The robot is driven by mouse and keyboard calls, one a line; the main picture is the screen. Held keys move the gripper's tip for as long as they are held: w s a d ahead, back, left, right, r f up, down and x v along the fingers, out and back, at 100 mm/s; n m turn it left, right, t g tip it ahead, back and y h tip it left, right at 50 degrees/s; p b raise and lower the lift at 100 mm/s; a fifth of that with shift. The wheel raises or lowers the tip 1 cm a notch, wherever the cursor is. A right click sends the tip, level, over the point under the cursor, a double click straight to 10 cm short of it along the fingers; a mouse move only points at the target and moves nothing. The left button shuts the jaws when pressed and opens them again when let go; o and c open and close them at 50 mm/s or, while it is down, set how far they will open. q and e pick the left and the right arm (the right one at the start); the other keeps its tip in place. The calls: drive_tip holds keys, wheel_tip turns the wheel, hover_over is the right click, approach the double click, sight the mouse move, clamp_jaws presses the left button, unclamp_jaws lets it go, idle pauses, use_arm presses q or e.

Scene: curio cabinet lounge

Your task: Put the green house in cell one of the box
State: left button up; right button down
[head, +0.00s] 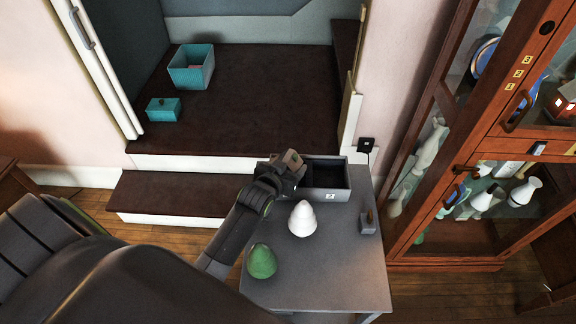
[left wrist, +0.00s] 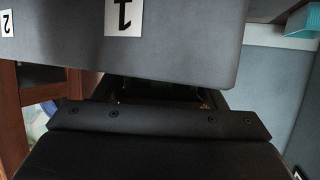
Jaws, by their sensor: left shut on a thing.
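The grey box (head: 338,192) stands at the back of the small grey table, its dark inside open upward. A "2" label shows on its front in the head view; in the left wrist view its wall (left wrist: 185,50) carries the labels 1 and 2. My left gripper (head: 290,168) is over the left end of the box, by cell one. It is shut on a small greenish thing with a reddish spot (head: 292,157), which I take for the green house, mostly hidden by the fingers. In the left wrist view the space between the fingers is dark. My right gripper is not in view.
On the grey table (head: 325,270) stand a white cone-like piece (head: 302,218), a green one (head: 261,262) and a small grey block (head: 368,222). A glass-fronted cabinet (head: 455,172) is close on the right. Teal boxes (head: 190,68) sit on the dark platform behind.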

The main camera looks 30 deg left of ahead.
use_arm(q)
drive_tip(key=shift+f, duration=0.15)
drive_tip(key=o, duration=1.2)
drive_tip(key=shift+r, duration=0.25)
drive_tip(key=shift+s, duration=0.3)
drive_tip(key=v, duration=1.1)
drive_tip(key=shift+s, duration=0.2)
